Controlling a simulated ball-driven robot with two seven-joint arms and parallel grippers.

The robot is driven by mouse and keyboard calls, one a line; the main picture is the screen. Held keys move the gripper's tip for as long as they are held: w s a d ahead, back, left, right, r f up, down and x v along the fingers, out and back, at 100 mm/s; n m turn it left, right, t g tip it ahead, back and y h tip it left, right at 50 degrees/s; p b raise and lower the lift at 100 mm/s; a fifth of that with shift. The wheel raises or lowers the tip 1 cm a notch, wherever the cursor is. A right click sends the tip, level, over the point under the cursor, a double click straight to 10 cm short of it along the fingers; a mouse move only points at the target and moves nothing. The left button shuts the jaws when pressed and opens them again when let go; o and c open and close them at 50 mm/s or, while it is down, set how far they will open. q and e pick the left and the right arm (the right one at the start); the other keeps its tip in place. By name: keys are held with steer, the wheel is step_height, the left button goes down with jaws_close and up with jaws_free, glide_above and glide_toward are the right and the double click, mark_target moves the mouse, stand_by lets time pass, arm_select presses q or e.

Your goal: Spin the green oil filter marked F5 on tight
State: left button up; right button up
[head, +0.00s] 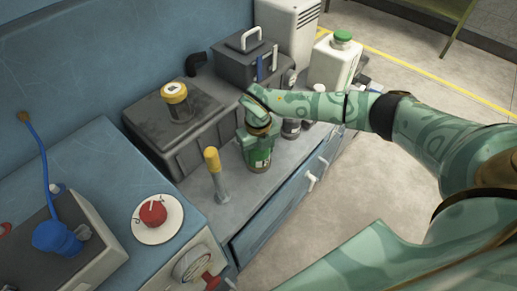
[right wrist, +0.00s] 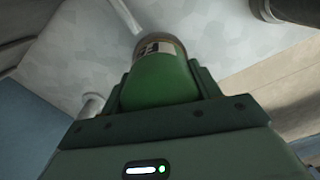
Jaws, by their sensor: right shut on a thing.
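The green oil filter (head: 258,160) is at the front of the grey bench top, in the middle of the head view. It has a pale label whose marking is too small to read. My right gripper (head: 257,137) reaches it from above and is shut on it. In the right wrist view the green filter (right wrist: 160,82) lies between the two fingers, with part of its label and a brownish end showing. The gripper covers the filter's upper part in the head view. I cannot tell whether the filter touches the bench. My left gripper is out of view.
A yellow-handled tool (head: 212,162) stands just left of the filter. A grey block (head: 158,127) with a yellow-capped jar (head: 176,100) is behind.

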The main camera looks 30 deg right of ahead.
steer(key=shift+s+m+p, duration=0.1)
steer(key=shift+m+p, duration=0.3)
steer(key=shift+r+m+p, duration=0.2)
steer(key=shift+m+p, duration=0.3)
steer(key=shift+m, duration=0.3)
steer(key=shift+f+m+p, duration=0.1)
steer(key=shift+m+p, duration=0.4)
steer(key=shift+m, duration=0.6)
steer(key=shift+f+m, duration=0.15)
steer(key=shift+m, duration=0.15)
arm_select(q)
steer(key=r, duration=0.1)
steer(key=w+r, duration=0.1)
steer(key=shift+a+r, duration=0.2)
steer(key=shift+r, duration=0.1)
arm_select(e)
steer(key=o, duration=1.3)
steer(key=shift+c, duration=0.2)
